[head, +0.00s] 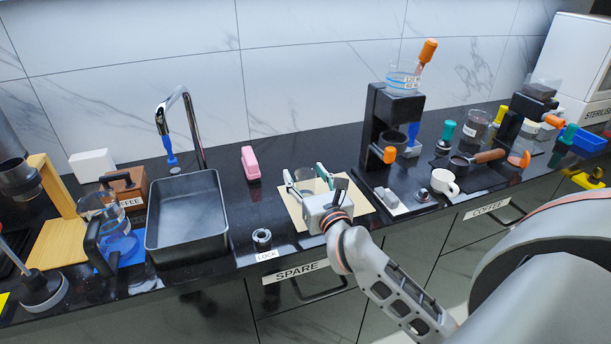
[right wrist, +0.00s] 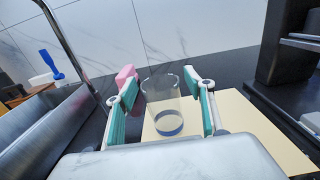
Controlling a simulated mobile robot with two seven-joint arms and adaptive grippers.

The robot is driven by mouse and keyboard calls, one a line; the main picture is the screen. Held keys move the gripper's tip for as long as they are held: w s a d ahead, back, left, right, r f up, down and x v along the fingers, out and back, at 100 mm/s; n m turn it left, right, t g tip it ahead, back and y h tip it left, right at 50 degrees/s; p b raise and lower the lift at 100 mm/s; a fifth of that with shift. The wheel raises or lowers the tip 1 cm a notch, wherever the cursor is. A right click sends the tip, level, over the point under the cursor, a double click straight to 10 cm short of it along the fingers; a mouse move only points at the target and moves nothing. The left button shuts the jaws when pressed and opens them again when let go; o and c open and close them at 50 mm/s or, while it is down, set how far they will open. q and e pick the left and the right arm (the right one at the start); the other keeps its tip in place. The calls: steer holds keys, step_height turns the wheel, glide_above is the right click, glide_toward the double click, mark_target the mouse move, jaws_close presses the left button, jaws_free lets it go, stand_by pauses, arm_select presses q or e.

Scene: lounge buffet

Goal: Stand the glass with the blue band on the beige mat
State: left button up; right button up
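The clear glass with the blue band (right wrist: 162,106) stands upright between the fingers of my right gripper (right wrist: 160,82) in the right wrist view. Its blue band is near the base, and its base appears to rest on the beige mat (right wrist: 238,112). In the head view the glass (head: 304,183) is partly hidden by my right gripper (head: 304,172), which reaches over the mat (head: 294,212). The teal-padded fingers are spread, with a small gap to the glass on each side. My left gripper is not in view.
A black sink basin (head: 188,220) with a tall tap (head: 190,120) lies left of the mat. A pink block (head: 250,163) is behind left. A black coffee machine (head: 388,115) stands close on the right.

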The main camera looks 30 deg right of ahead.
steer(key=shift+r, duration=0.25)
steer(key=v, duration=0.5)
steer(key=b+v, duration=0.1)
steer(key=v, duration=0.5)
steer(key=shift+s+f, duration=0.1)
steer(key=shift+f, duration=0.15)
steer(key=shift+s+r, duration=0.1)
steer(key=shift+s, duration=0.3)
